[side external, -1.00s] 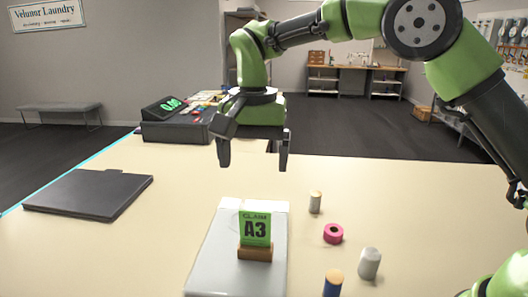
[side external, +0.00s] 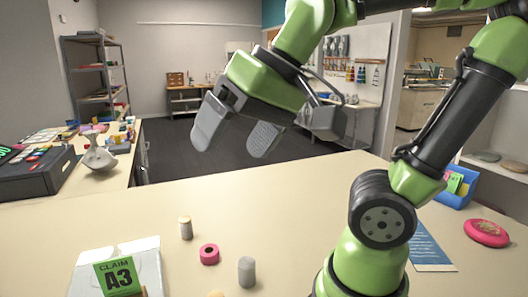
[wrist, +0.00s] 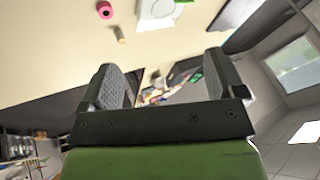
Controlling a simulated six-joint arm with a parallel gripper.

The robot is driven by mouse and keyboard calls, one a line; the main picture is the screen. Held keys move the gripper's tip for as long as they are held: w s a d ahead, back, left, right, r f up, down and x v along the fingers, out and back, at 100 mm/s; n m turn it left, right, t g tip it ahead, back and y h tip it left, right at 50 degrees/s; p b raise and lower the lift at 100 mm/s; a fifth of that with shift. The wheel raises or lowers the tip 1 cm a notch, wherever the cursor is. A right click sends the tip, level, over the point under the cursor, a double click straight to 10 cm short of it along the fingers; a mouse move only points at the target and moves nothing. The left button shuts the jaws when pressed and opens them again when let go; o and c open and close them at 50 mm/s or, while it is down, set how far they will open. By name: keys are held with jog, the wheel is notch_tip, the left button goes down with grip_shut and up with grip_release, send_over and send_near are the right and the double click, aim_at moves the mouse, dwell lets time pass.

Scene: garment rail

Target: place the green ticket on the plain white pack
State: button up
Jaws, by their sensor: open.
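The green ticket (side external: 118,277) reads "CLAIM A3" and stands upright at the lower left of the side view. A corner of its wooden foot shows at the bottom edge. It stands over the plain white pack (side external: 147,257), which lies flat on the table and is cut off by the frame. My gripper (side external: 234,147) is open and empty, tilted in the air well above and beyond the pack. In the wrist view, the gripper's fingers (wrist: 162,72) are apart with nothing between them. The white pack (wrist: 152,20) shows at the top edge there, with a bit of green beside it.
A pink ring (side external: 209,254), a beige spool (side external: 186,228) and a grey cylinder (side external: 246,271) stand right of the pack. A blue bin (side external: 456,199) with cards and a pink disc (side external: 486,232) are at the right. A device (side external: 35,175) sits far left.

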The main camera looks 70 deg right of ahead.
jog(key=s, duration=0.1)
jog(key=s+f, duration=0.1)
jog(key=s+f+t, duration=0.1)
jog(key=shift+s+d+n, duration=0.2)
jog(key=shift+d+n, duration=0.1)
